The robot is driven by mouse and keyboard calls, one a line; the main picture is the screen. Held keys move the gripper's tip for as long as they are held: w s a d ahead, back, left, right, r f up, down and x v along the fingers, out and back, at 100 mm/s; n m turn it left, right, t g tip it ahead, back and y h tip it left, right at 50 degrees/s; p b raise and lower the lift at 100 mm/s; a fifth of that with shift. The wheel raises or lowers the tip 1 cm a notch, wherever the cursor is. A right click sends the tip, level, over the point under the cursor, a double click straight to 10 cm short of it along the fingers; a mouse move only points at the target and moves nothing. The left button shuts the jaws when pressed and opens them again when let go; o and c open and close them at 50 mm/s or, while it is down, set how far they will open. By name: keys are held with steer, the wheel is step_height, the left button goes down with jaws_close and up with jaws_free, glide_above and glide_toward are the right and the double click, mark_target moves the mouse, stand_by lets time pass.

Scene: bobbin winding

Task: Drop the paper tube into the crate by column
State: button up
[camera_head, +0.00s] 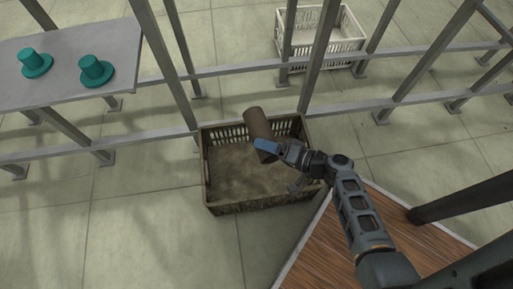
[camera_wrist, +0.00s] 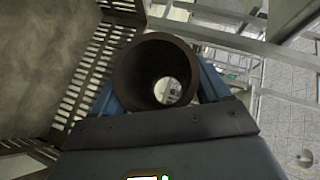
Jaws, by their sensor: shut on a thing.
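The paper tube (camera_head: 258,127) is a brown hollow cylinder, tilted, in view above the dark crate. In the wrist view I look into the open end of the tube (camera_wrist: 150,62), held between blue fingers. My gripper (camera_head: 267,146) is shut on the tube. The dark brown slatted crate (camera_head: 262,206) stands on the floor beside a metal column, below the tube. Its slatted wall also shows in the wrist view (camera_wrist: 88,75). The far end of the tube and part of the crate's right side are hidden.
A white crate (camera_head: 345,42) stands behind the metal railing (camera_head: 225,68). Two teal flanged pieces (camera_head: 95,69) sit on a grey table (camera_head: 125,50) at the left. A wooden surface (camera_head: 325,245) lies at lower right.

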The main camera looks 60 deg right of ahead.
step_height(320, 180, down, 6)
steer(key=b, duration=0.4)
steer(key=shift+r, duration=0.1)
steer(key=o, duration=1.1)
steer(key=shift+c, duration=0.2)
steer(key=p+v, duration=0.1)
steer(key=v, duration=0.7)
steer(key=shift+p, duration=0.35)
